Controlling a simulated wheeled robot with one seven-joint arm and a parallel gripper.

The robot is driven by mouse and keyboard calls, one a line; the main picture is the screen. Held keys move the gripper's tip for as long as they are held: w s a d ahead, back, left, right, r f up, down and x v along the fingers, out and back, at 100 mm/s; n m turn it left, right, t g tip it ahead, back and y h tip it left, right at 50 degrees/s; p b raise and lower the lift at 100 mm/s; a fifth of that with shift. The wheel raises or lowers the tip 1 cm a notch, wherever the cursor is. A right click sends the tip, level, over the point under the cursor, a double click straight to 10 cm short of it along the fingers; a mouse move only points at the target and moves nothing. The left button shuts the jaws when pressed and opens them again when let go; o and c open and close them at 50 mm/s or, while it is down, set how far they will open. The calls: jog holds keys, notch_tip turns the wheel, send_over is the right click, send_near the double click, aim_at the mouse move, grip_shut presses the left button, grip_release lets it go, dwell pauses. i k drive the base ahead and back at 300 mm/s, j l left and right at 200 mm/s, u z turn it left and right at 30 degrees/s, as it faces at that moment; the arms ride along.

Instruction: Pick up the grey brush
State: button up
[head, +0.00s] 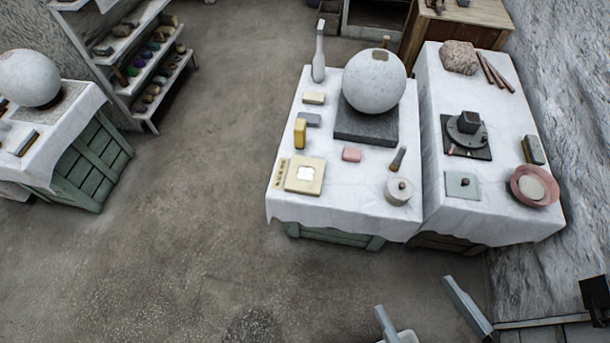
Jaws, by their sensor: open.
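A small brush-like tool (398,159) with a dark grey body and a brownish lower end lies on the white cloth of the middle table (340,210). A grey block with a tan layer (533,150), also brush-like, lies on the right table (510,225); I cannot tell for sure which is the grey brush. My gripper (416,296) shows at the bottom edge, its two pale fingers wide apart. It is open and empty, over the floor in front of the tables, apart from both tools.
A large plaster sphere (374,82) stands on a dark slab (366,128). A pink bowl (534,188) sits at the right table's edge. The floor (190,230) at left is clear.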

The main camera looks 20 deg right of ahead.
aim_at(395, 166)
jog(key=i+j+z, duration=0.2)
jog(key=i+z, duration=0.15)
jog(key=z, duration=0.15)
jog(key=i+j+z, duration=0.3)
jog(key=z, duration=0.2)
